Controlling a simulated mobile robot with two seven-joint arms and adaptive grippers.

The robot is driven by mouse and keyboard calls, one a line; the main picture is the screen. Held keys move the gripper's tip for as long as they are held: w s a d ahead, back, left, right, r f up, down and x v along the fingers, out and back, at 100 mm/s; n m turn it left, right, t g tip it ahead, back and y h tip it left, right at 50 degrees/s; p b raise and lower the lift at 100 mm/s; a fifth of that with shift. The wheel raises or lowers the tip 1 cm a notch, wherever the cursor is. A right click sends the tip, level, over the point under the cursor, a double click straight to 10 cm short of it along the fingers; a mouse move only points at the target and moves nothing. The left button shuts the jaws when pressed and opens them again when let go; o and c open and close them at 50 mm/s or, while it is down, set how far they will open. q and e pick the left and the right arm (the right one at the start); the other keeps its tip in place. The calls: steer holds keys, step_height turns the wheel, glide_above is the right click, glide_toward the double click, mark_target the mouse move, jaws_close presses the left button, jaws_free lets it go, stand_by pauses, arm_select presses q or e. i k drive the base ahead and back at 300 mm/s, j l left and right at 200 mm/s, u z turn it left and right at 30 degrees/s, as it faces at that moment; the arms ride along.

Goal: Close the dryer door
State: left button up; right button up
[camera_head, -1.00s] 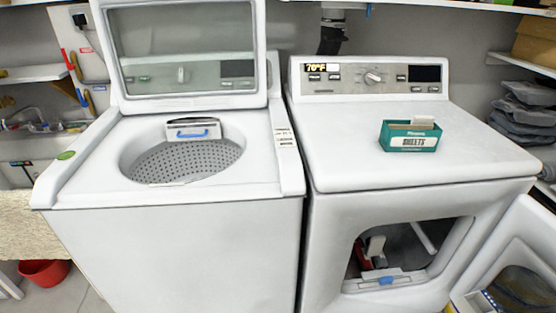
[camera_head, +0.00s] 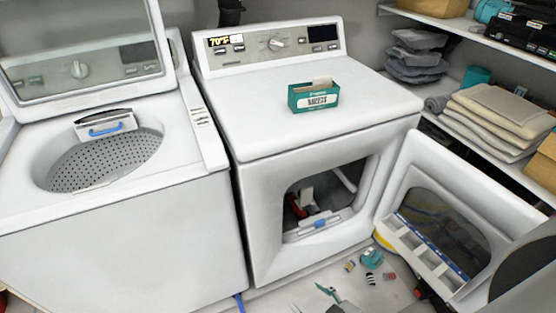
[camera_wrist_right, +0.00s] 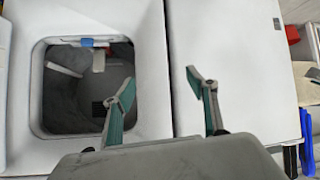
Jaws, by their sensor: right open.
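The white dryer (camera_head: 300,120) stands right of the washer. Its front opening (camera_head: 325,200) is uncovered, with a blue-handled part at its lower edge. The dryer door (camera_head: 408,165) stands open, swung out to the right of the opening, with its window and a ledge inside it showing. My right gripper (camera_head: 313,300) is at the bottom edge, in front of the dryer and left of the door, with only its teal fingertips clear. In the right wrist view, the gripper (camera_wrist_right: 163,98) is open and empty; the dryer opening (camera_wrist_right: 85,90) appears upside down at left. My left gripper is not in view.
The top-loading washer (camera_head: 110,240) at left has its lid raised. A teal sheets box (camera_head: 314,97) sits on the dryer top. Several small items, including a teal one (camera_head: 372,257), lie on the floor below the door. Shelves with folded cloths (camera_head: 500,115) stand at right.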

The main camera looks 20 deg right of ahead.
mark_target(470, 217)
steer(key=k+l+z, duration=0.2)
steer(key=l, duration=0.15)
steer(key=k+l+z, duration=0.2)
steer(key=l, duration=0.15)
steer(key=l+z, duration=0.2)
steer(key=l, duration=0.15)
steer(key=l+z, duration=0.2)
steer(key=l, duration=0.2)
